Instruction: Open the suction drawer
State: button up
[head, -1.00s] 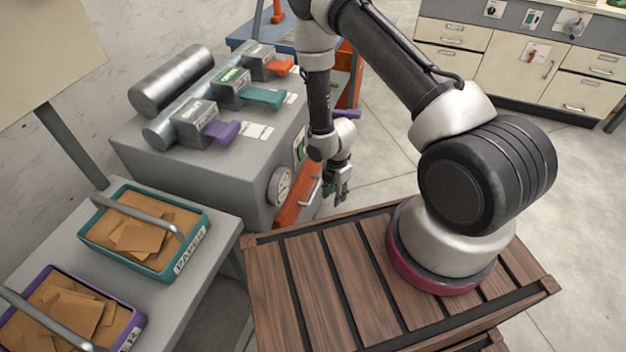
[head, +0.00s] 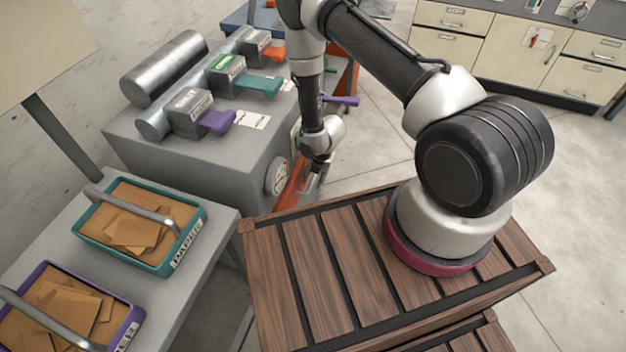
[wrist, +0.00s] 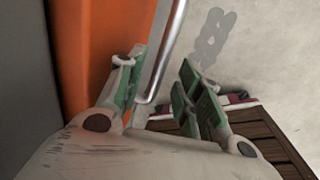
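The orange drawer front (head: 289,193) is low on the grey machine's side, beside my gripper (head: 319,168). I take it for the suction drawer, but no label on it is readable. It fills the left of the wrist view (wrist: 95,40). Its metal bar handle (wrist: 168,40) passes between my fingers in the wrist view, closer to the left finger. My gripper (wrist: 160,75) is open, with green pads on both sides of the bar and a clear gap on the right. In the head view my gripper hides part of the handle. The drawer appears shut.
The grey machine (head: 215,160) carries purple (head: 217,122), green (head: 262,85) and orange levers on top, and a round gauge (head: 277,177). My wooden-topped base (head: 300,270) is close below the gripper. Paper trays (head: 75,255) stand at left. Open floor (head: 385,130) lies behind the arm.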

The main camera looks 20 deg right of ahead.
jog(key=shift+w+a+f, duration=0.1)
jog(key=shift+f, duration=0.75)
grip_shut()
